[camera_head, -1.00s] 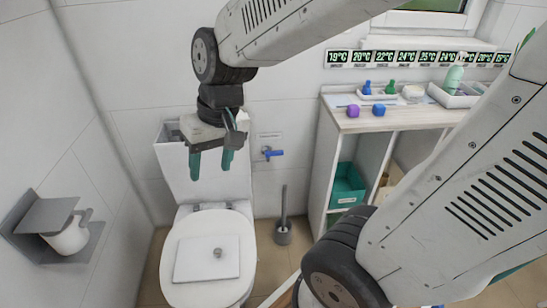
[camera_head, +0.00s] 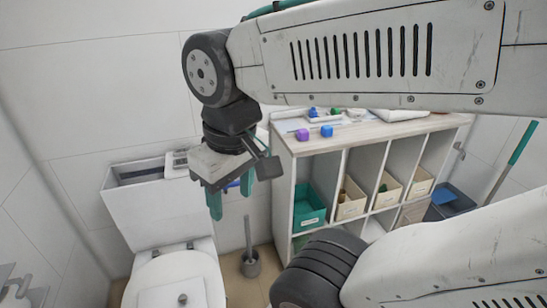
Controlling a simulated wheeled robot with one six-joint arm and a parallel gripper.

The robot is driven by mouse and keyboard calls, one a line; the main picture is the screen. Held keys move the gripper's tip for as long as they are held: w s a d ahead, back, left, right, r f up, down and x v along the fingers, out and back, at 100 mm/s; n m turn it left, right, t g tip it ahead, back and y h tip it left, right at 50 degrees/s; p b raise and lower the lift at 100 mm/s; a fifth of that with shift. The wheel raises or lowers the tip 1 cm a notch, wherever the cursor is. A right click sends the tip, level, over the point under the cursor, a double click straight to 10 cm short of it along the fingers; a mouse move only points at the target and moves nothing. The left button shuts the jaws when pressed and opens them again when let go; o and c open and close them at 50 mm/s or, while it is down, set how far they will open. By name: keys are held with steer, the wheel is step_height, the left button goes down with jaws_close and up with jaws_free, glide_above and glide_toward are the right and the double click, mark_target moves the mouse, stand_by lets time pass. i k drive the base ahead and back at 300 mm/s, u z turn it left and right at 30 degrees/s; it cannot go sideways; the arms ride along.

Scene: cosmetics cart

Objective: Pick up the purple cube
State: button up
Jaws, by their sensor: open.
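The purple cube (camera_head: 302,135) sits on the pale wooden top of the shelf unit (camera_head: 375,133), near its left front edge. A blue cube (camera_head: 327,131) stands just to its right, a small gap apart. My gripper (camera_head: 230,205) is to the left of the shelf unit, pointing down, with its two green fingers apart and nothing between them. It appears lower in the picture than the cubes and does not touch them. My arm crosses above the shelf top and hides part of what stands at its back.
Small blue (camera_head: 313,113) and green (camera_head: 336,112) items lie behind the cubes. The toilet (camera_head: 172,270) is below and left of my gripper, with a toilet brush (camera_head: 250,262) beside it. Bins, including a green one (camera_head: 309,207), fill the shelf's compartments. The shelf top around the cubes' front is clear.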

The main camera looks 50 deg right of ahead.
mark_target(303, 134)
steer(key=z, duration=3.95)
steer(key=k, duration=0.75)
steer(key=u, duration=1.2)
steer(key=i, duration=0.5)
steer(key=z, duration=0.05)
